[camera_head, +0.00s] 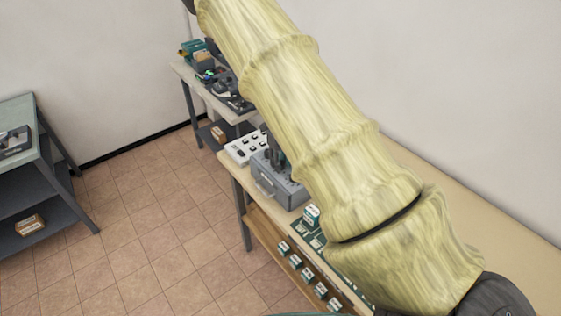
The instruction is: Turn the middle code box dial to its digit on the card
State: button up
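A grey box (276,186) with a handle-like front stands near the left end of the long table. It may be the code box; its dials cannot be made out. A white panel with several dark knobs (241,151) lies just behind it, to the left. My arm, in a yellowish sleeve, crosses the view and hides much of the table. Dark upright parts (275,148) above the grey box may be my gripper, partly behind the arm. Its fingers are too small and hidden to read, and contact with the box cannot be told. No card with digits is readable.
Small green-and-white boxes (311,216) stand on the long table (228,168), with several more on its lower shelf (262,229). A second table (178,67) behind holds dark equipment. A dark shelf unit (50,180) stands left. The tiled floor (150,230) between is clear.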

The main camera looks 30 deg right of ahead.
jog(key=shift+o, duration=1.3)
notch_tip(320, 180, up, 12)
